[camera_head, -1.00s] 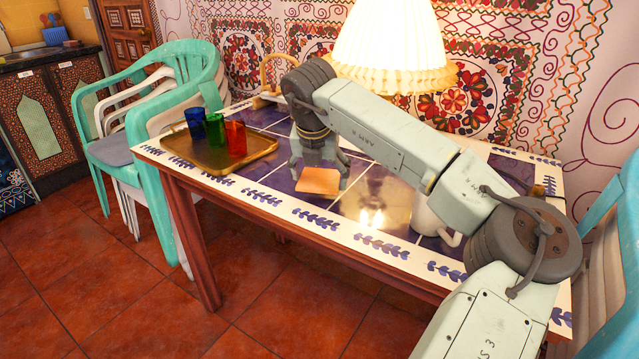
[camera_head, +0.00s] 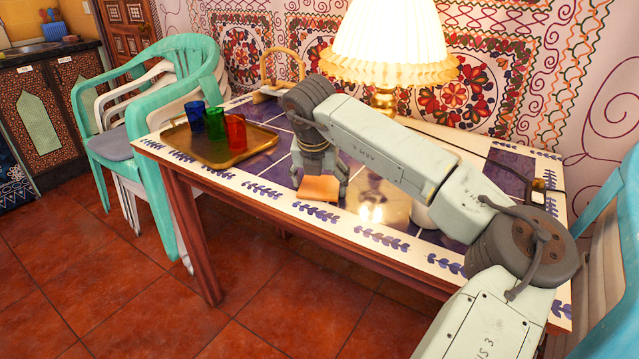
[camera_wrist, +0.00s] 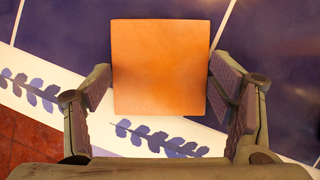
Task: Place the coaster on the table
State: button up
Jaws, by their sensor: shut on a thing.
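The coaster (camera_head: 319,188) is a square, orange-tan, flat piece. It lies roughly level between the fingers of my gripper (camera_head: 320,177), near the front edge of the table (camera_head: 338,220). In the wrist view the coaster (camera_wrist: 160,55) fills the space between the two fingers of my gripper (camera_wrist: 161,88), which is shut on it. Below it show blue-purple tiles and the white border with a blue leaf pattern. I cannot tell whether the coaster touches the tabletop or is just above it.
A brass tray (camera_head: 245,150) with blue, green and red cups stands on the table's left. A lit lamp (camera_head: 390,45) stands at the back. A pale mug (camera_head: 424,214) is partly hidden behind my arm. Stacked chairs (camera_head: 150,100) stand left. Tabletop between tray and coaster is clear.

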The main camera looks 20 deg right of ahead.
jog(key=o, duration=0.9)
jog(key=shift+s+f, duration=0.1)
jog(key=shift+f, duration=0.5)
jog(key=shift+o, duration=1.4)
jog(key=shift+f, duration=0.2)
jog(key=shift+o, duration=0.8)
jog(key=shift+r, duration=0.1)
jog(key=shift+r, duration=0.2)
jog(key=shift+r+p, duration=0.55)
jog(key=shift+p, duration=0.2)
jog(key=b+v, duration=0.1)
jog(key=v, duration=1.1)
jog(key=shift+a, duration=0.1)
